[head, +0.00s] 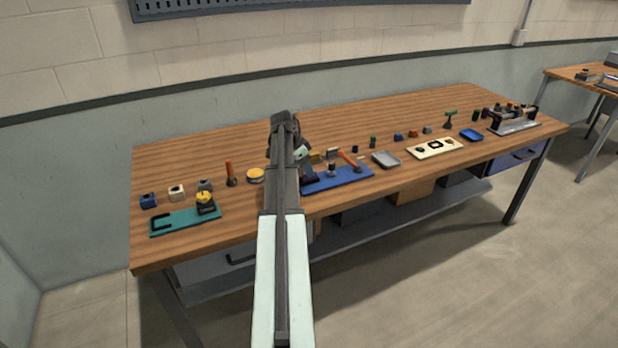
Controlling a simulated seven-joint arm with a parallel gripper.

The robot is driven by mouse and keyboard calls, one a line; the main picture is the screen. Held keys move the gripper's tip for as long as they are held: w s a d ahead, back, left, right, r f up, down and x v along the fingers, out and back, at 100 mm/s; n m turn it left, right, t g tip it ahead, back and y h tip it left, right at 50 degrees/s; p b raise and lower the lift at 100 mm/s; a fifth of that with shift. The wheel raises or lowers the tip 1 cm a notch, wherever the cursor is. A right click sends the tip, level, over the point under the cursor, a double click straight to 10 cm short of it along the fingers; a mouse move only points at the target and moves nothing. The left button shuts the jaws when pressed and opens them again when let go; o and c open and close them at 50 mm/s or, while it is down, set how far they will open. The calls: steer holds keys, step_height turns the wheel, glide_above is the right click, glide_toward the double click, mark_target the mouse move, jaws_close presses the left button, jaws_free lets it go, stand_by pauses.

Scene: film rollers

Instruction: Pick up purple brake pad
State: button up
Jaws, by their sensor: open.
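No clearly purple brake pad can be made out in the head view; the parts are small and my arm covers some of the table. A blue board (345,181) lies at the table's front middle, with a dark block (309,173), an orange-handled tool (349,158) and small parts on or by it. My gripper (299,155) is over the table just left of and behind this board. It is open, but its fingers are mostly hidden by my arm. No held object shows.
The long wooden table (200,155) holds a teal board (186,221) at left, a grey tray (385,159), a cream board (435,148), a blue tray (471,135) and a metal fixture (515,121) at right. Its back strip is mostly clear.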

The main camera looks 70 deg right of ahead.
steer(key=shift+x, duration=1.05)
steer(key=shift+c, duration=0.2)
jaws_close()
